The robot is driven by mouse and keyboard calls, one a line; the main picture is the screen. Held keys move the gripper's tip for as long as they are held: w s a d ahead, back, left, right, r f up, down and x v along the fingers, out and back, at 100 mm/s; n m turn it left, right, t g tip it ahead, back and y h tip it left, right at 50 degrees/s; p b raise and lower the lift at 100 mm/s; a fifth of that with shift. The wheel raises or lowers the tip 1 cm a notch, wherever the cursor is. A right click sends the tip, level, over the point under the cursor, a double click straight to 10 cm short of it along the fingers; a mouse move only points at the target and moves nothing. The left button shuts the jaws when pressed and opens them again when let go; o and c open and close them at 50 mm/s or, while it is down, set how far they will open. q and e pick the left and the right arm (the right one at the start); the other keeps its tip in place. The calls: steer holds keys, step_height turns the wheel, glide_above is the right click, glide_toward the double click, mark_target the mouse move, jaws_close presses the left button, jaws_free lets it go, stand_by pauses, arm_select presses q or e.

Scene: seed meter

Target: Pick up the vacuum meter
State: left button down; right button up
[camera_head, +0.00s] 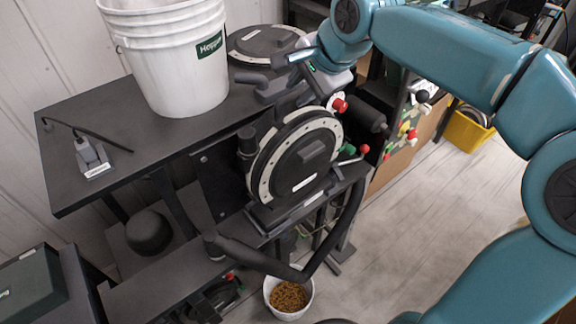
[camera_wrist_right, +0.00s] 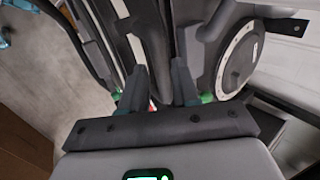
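A round black meter with a pale dotted ring (camera_head: 297,158) stands upright at the bench's front edge, probably the vacuum meter. Its disc also shows at the right of the right wrist view (camera_wrist_right: 238,58). My right gripper (camera_head: 300,72) is above and behind the meter, partly hidden by its own wrist. My left gripper is not in view.
A white bucket (camera_head: 178,65) and a second black disc (camera_head: 262,42) are on the dark bench (camera_head: 90,185). A black hose (camera_head: 345,225) curves in front of the meter. A bowl of grain (camera_head: 289,298) is on the floor below.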

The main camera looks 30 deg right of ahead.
mark_target(298, 93)
steer(key=x, duration=0.3)
steer(key=shift+w+d+f, duration=0.25)
steer(key=shift+d+f, duration=0.05)
steer(key=shift+a, duration=0.1)
steer(key=shift+s+r, duration=0.15)
steer(key=shift+c, duration=0.8)
jaws_close()
